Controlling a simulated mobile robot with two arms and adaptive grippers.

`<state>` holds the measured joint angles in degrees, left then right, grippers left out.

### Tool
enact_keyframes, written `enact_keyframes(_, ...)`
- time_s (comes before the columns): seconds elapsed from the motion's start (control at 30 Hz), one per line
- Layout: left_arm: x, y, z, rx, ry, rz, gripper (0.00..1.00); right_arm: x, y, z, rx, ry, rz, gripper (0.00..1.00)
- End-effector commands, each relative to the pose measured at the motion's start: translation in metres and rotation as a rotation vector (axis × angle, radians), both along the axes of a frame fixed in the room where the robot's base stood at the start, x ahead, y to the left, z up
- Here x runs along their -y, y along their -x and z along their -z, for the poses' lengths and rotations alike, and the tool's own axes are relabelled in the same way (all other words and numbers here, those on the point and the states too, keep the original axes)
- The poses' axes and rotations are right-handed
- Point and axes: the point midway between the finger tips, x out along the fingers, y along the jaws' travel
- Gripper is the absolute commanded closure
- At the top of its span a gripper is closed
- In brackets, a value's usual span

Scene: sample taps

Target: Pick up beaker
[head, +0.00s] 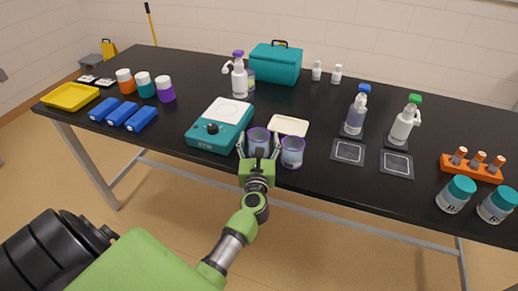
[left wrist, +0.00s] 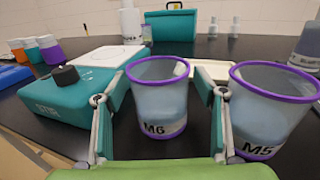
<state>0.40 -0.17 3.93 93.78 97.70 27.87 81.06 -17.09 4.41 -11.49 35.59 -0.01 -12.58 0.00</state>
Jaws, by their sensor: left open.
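Two clear beakers with purple rims stand upright at the table's front edge. The beaker marked M6 (left wrist: 160,100) also shows in the head view (head: 259,142). The beaker marked M5 (left wrist: 262,115) stands just to its right, also in the head view (head: 292,152). My left gripper (head: 259,150) is open, with one finger on each side of the M6 beaker. In the left wrist view its fingers (left wrist: 160,120) flank M6, and the right finger lies between M6 and M5. I cannot tell whether the fingers touch the glass. My right gripper is not in view.
A teal hotplate (head: 218,126) stands close left of the beakers. A cream tray (head: 289,126) lies behind them. Dispenser bottles (head: 356,114) and dark square pads (head: 348,151) are to the right. The black table (head: 200,75) has free room behind the hotplate.

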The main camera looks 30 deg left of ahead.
Motion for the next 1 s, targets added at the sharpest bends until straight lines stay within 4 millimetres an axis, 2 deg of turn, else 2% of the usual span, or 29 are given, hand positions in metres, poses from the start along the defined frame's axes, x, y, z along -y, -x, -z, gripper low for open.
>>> enact_keyframes(0.07,0.000,0.000,0.000,0.000,0.000,0.000,0.36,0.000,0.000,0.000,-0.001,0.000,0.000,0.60)
enact_keyframes(0.23,0.000,0.000,0.000,0.000,0.000,0.000,0.77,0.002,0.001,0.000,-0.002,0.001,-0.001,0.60)
enact_keyframes(0.27,0.000,0.000,0.000,0.000,0.000,0.000,0.80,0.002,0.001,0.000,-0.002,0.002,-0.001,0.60)
enact_keyframes(0.73,0.001,0.000,-0.003,0.001,0.001,0.000,0.80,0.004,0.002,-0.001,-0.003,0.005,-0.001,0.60)
enact_keyframes(1.0,0.000,0.000,-0.021,0.003,0.002,0.000,0.80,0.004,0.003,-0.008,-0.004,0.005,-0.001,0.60)
